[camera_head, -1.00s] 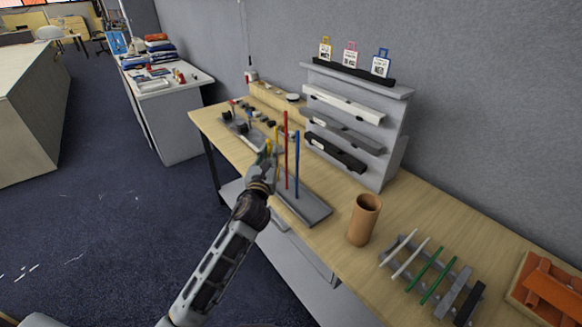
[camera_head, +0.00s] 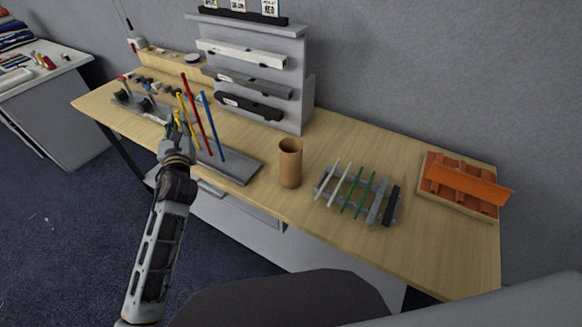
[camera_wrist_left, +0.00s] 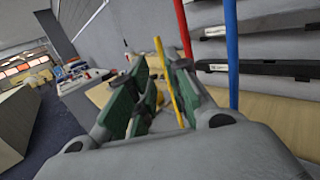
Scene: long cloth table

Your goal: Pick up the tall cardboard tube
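The tall cardboard tube (camera_head: 290,165) is a brown, open-topped cylinder. It stands upright on the wooden table (camera_head: 345,145), right of a grey base (camera_head: 238,168) that holds thin upright rods. My left gripper (camera_head: 175,128) is left of the tube and well apart from it, close to a yellow rod (camera_head: 188,118). In the left wrist view its green-padded fingers (camera_wrist_left: 160,98) are spread, with the yellow rod (camera_wrist_left: 166,80) showing in the gap. I cannot tell whether the rod is between the fingers or beyond them. My right gripper is not in view.
A red rod (camera_head: 192,105) and a blue rod (camera_head: 212,125) stand near my left gripper. A grey rack (camera_head: 355,192) with several bars lies right of the tube. An orange tray (camera_head: 462,183) is farther right. A grey shelf (camera_head: 300,75) stands behind. Bare table lies behind the rack.

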